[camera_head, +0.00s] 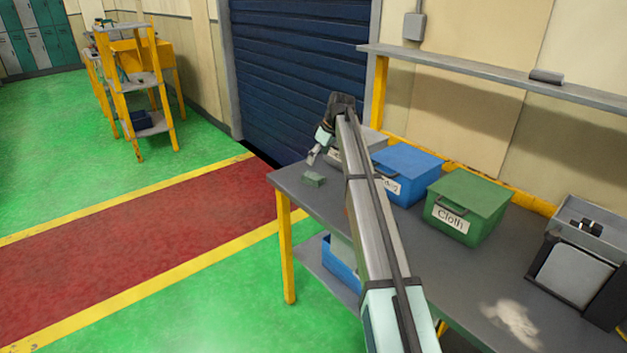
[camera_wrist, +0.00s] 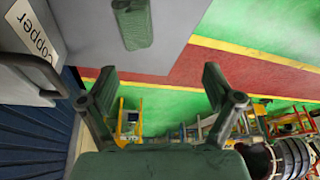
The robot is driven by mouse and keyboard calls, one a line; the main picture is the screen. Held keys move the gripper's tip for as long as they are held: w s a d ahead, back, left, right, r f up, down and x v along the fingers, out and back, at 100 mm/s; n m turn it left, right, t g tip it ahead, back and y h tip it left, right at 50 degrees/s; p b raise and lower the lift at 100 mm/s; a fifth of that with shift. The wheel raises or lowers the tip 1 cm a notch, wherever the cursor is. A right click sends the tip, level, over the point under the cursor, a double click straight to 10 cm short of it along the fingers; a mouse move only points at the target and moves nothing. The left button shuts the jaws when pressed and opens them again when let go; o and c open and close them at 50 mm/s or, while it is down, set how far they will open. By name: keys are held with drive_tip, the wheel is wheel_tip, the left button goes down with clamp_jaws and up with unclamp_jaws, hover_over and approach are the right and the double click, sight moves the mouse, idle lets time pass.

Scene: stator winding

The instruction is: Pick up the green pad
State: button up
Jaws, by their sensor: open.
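The green pad (camera_head: 313,179) is a small block lying on the grey table (camera_head: 300,193) near its far left corner. It also shows in the wrist view (camera_wrist: 132,23) at the top, beyond my fingertips and apart from them. My gripper (camera_head: 313,157) is above the table, just over and behind the pad in the head view. In the wrist view my gripper's two fingers (camera_wrist: 158,88) are spread wide with nothing between them.
A grey box labelled Copper (camera_wrist: 25,60) stands beside the pad. A blue bin (camera_head: 408,172) and a green Cloth bin (camera_head: 468,207) stand further right. A pale cloth-like patch (camera_head: 513,322) lies at the table's front right. A shelf (camera_head: 470,70) runs above the back.

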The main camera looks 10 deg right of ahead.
drive_tip(key=w+d+r, duration=0.1)
drive_tip(key=d+r, duration=0.3)
drive_tip(key=p, duration=0.3)
hover_over(314, 176)
drive_tip(key=s+d, duration=0.1)
drive_tip(key=f, duration=1.1)
drive_tip(key=shift+s+d, duration=0.15)
drive_tip(key=shift+d, duration=0.05)
drive_tip(key=shift+p+x, duration=1)
drive_tip(key=shift+x, duration=1.35)
drive_tip(key=shift+w+f, duration=0.25)
drive_tip(key=shift+f, duration=0.3)
drive_tip(key=shift+c, duration=0.3)
drive_tip(key=c, duration=1.1)
